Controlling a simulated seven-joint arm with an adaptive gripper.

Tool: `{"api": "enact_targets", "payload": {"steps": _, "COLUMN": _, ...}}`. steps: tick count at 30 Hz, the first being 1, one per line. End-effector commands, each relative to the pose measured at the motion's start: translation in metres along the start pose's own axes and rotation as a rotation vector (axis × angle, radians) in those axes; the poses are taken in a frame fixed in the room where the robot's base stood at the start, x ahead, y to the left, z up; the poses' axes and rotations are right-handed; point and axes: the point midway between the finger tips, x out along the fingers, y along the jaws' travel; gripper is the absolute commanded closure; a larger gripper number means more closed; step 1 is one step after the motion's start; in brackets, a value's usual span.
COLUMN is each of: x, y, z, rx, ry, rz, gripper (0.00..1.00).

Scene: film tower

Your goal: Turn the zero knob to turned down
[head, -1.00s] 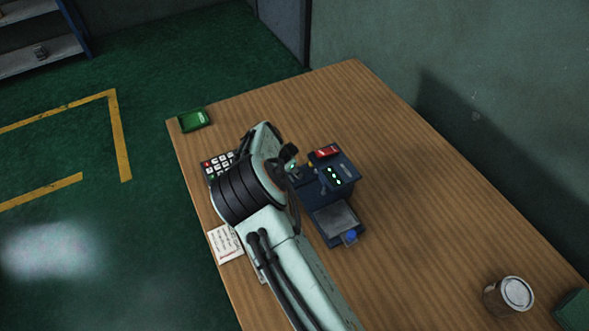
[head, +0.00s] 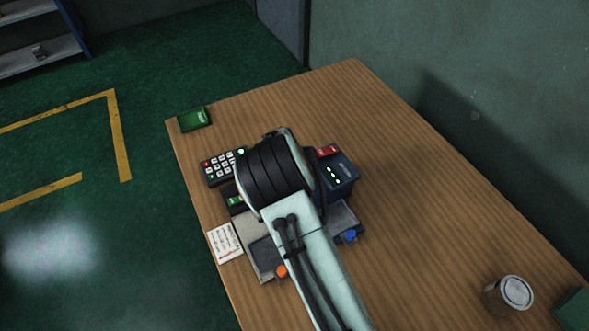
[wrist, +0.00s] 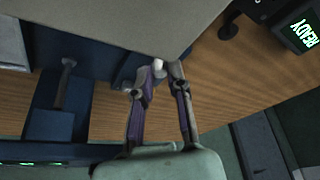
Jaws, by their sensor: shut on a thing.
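In the wrist view my gripper (wrist: 167,72) has its two fingers close together, shut on a small pale knob (wrist: 158,64) at the edge of a grey-beige box. I take this to be the zero knob; its label and pointer do not show, so I cannot tell its turn angle. In the head view my arm covers the gripper and the knob.
A dark blue device (head: 343,172) with green lights and a red top part stands right of my arm. A keypad (head: 219,166), a paper note (head: 226,243), an orange knob (head: 282,271) and a blue knob (head: 349,236) are close. The table's right side is mostly clear.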

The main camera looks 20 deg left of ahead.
Motion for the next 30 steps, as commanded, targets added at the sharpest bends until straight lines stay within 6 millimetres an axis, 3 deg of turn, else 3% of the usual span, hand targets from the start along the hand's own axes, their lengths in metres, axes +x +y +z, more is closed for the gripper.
{"api": "enact_targets", "payload": {"steps": 15, "x": 0.0008, "y": 0.0037, "z": -0.0002, "rx": -0.400, "ry": -0.002, "rz": -0.168, "gripper": 1.00}}
{"api": "enact_targets", "payload": {"steps": 30, "x": 0.0011, "y": 0.0041, "z": -0.0004, "rx": -0.556, "ry": -0.003, "rz": -0.231, "gripper": 1.00}}
